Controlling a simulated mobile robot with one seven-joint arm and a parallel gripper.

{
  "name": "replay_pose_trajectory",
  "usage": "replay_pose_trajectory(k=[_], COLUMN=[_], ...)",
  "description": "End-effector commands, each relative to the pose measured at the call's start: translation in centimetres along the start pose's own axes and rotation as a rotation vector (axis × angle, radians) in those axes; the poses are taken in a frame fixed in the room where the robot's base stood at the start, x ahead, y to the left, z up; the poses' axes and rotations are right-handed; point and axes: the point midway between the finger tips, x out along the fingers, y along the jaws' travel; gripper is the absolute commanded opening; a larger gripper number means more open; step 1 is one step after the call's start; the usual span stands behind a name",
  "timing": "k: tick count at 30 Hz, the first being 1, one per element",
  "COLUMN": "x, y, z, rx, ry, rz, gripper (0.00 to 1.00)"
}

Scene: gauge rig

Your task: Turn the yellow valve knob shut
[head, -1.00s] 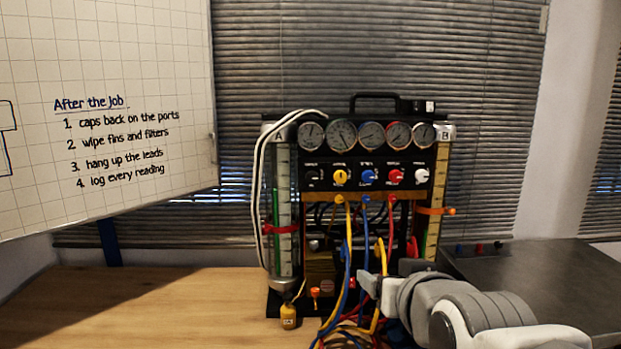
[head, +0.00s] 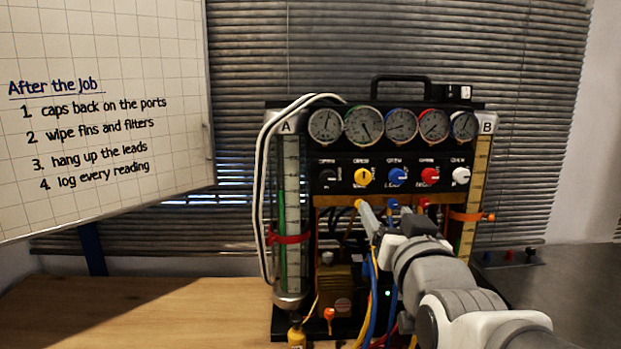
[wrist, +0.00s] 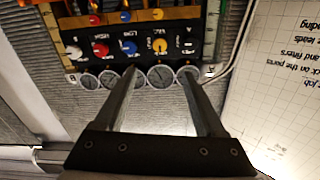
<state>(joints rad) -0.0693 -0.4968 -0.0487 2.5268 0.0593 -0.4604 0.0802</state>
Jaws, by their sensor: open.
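The yellow valve knob (head: 363,177) sits on the black panel of the gauge rig, second from the left in the knob row. Its pointer mark looks about upright. It also shows in the upside-down wrist view (wrist: 160,45), beyond the fingertips and between their lines. My gripper (head: 372,217) is just below the knob in the head view, in front of the rig, and apart from the knob. In the wrist view my gripper (wrist: 160,74) has its two fingers spread, with nothing between them.
A black knob (head: 327,178) and a blue knob (head: 397,176) flank the yellow one; red (head: 430,176) and white (head: 460,175) follow. Several gauges (head: 363,125) sit above. Coloured hoses (head: 373,290) hang below. The wooden bench (head: 150,310) is clear at left.

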Motion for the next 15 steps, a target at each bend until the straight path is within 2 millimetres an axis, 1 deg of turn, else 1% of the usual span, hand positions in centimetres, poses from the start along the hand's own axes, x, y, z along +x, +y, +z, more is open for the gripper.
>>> replay_pose_trajectory(k=[5, 15], x=[1.2, 5.7], y=[0.0, 0.0], z=[0.0, 0.1], rx=[0.001, 0.0], ry=[0.0, -0.003], rz=[0.0, 0.0], gripper=[0.72, 0.72])
